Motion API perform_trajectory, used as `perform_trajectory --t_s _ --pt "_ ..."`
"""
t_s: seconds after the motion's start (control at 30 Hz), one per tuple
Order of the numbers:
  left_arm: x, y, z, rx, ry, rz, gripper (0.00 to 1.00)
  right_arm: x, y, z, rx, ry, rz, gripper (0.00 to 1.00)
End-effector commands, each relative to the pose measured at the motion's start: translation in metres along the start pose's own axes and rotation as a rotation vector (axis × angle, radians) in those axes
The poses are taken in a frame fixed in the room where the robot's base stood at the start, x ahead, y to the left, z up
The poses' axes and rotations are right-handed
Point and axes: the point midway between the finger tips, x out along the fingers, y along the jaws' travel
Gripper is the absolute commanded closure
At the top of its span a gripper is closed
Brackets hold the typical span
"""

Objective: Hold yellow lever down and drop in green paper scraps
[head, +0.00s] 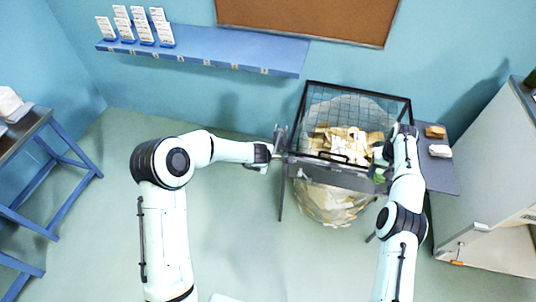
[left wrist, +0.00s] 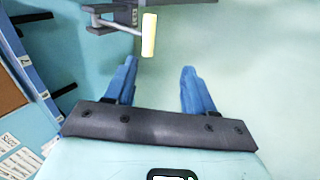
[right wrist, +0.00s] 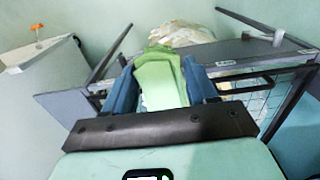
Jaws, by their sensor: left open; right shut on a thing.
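The yellow lever (left wrist: 149,35) shows in the left wrist view on a grey arm, ahead of my left gripper (left wrist: 157,80). The gripper's blue fingers are apart with nothing between them, and I see no contact with the lever. In the head view my left gripper (head: 277,151) is at the left side of the black-framed bin (head: 346,179). My right gripper (right wrist: 160,90) is shut on the green paper scraps (right wrist: 158,78). In the head view the green scraps (head: 379,177) are at the bin's front right corner, partly hidden by my arm.
Brown paper (head: 345,142) lies inside the bin below wire mesh (head: 350,108), with a bulging bag (head: 335,203) underneath. A grey side shelf (head: 440,176) holds a brown block (head: 435,132) and a white block (head: 440,151). A pale cabinet (head: 490,160) stands at right.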

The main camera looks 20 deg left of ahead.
Motion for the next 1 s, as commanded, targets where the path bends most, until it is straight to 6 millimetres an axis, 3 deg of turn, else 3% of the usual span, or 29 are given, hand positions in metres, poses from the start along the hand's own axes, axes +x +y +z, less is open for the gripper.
perform_trajectory --t_s 0.1,0.27,0.7,1.0 --pt "-0.007 0.016 0.002 -0.055 -0.007 0.016 0.46 0.000 0.000 0.000 0.000 0.000 0.000 0.73" --pt "0.001 0.020 0.003 -0.073 -0.011 0.019 0.46 0.000 0.000 0.000 0.000 0.000 0.000 0.73" --pt "0.081 0.020 0.004 -0.074 -0.011 0.016 0.46 0.000 0.000 0.000 0.000 0.000 0.000 0.73" --pt "0.109 0.021 0.004 -0.073 -0.011 0.017 0.46 0.000 0.000 0.000 0.000 0.000 0.000 0.73"
